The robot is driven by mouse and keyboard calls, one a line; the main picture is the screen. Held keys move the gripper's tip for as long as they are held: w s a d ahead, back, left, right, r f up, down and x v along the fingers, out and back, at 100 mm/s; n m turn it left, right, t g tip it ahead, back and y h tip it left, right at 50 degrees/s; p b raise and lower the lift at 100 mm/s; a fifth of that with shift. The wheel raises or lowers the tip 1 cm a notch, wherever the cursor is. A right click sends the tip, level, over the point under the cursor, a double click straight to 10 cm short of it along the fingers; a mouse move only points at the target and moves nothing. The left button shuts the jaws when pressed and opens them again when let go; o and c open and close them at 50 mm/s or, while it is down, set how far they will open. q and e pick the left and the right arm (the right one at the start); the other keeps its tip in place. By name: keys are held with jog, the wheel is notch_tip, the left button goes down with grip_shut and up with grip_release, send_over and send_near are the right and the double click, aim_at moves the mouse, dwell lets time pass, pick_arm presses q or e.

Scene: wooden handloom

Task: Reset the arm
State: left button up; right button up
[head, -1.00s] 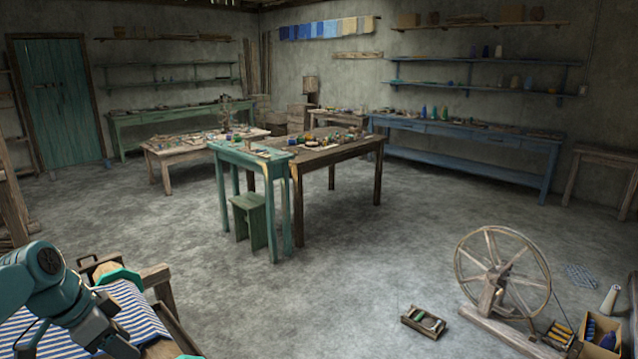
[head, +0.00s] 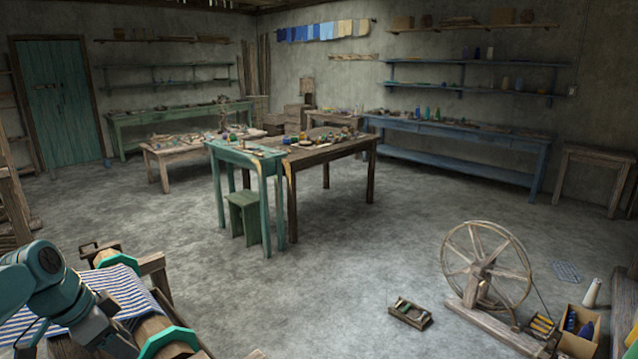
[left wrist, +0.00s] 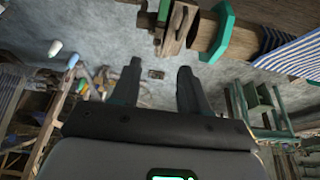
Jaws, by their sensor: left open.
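My left gripper (head: 112,345) hangs at the lower left of the head view, at the end of my teal and dark arm, over the loom's blue-and-white striped cloth (head: 118,288). In the left wrist view, its two dark fingers (left wrist: 160,76) stand apart with nothing between them. The cloth (left wrist: 293,55) and a wooden beam with a teal ring (left wrist: 222,30) show at the upper right there, apart from the fingers. Most of the loom is cut off by the head view's edge. My right gripper is in neither view.
A spinning wheel (head: 487,268) stands at the right, beside a box of cones (head: 577,345) and a small tray (head: 410,313). A brown table (head: 335,153), a teal table (head: 245,158) and a green stool (head: 242,212) stand mid-room. The grey floor between is clear.

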pick_arm(q)
jog(key=s+d+f+n+g, duration=0.1)
jog(key=d+f+n, duration=0.1)
jog(key=d+f, duration=0.5)
jog(key=s+d+f+n, duration=0.2)
jog(key=d+f, duration=0.1)
jog(key=f, duration=0.9)
jog(key=s+d+f+n+g, duration=0.1)
jog(key=d+f, duration=0.4)
jog(key=f, duration=0.4)
jog(key=s+d+f+n, duration=0.1)
jog(key=s+d+f, duration=0.2)
jog(key=s, duration=0.3)
jog(key=s+d+f+n, duration=0.2)
jog(key=s+d+f, duration=0.1)
jog(key=s, duration=0.3)
jog(key=s+d+f+n+g+h, duration=0.1)
jog(key=s+d+f+n, duration=0.1)
jog(key=s, duration=0.4)
jog(key=d+f, duration=0.1)
jog(key=d, duration=0.1)
jog(key=shift+s+d+f, duration=0.35)
jog(key=shift+d+f, duration=0.05)
jog(key=shift+a, duration=0.15)
